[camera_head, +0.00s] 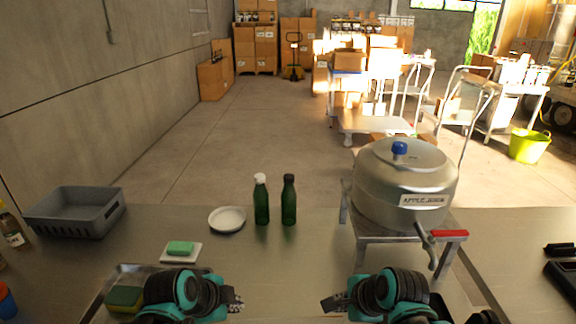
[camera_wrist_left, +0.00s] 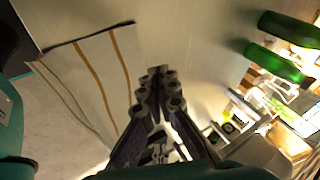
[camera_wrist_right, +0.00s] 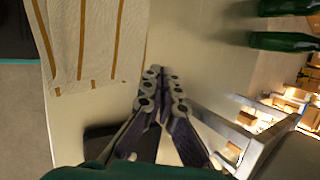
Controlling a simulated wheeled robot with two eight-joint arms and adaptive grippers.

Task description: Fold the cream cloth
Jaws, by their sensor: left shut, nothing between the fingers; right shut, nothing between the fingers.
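The cream cloth with brown stripes lies at the left of the left wrist view (camera_wrist_left: 112,62) and at the upper left of the right wrist view (camera_wrist_right: 100,38). I cannot make it out in the head view. My left gripper (camera_head: 238,302) is shut and empty; in its wrist view its fingertips (camera_wrist_left: 158,76) appear just beside the cloth's striped edge. My right gripper (camera_head: 328,304) is shut and empty; in its wrist view its fingertips (camera_wrist_right: 160,76) appear beside a cloth edge. I cannot tell whether either touches the cloth.
Two green bottles (camera_head: 262,202) and a white bowl (camera_head: 227,219) stand at the table's back. A steel pot (camera_head: 405,185) with a tap is on a stand at right. A grey crate (camera_head: 75,212), a green sponge (camera_head: 180,248) on a dish and a metal tray (camera_head: 150,270) are at left.

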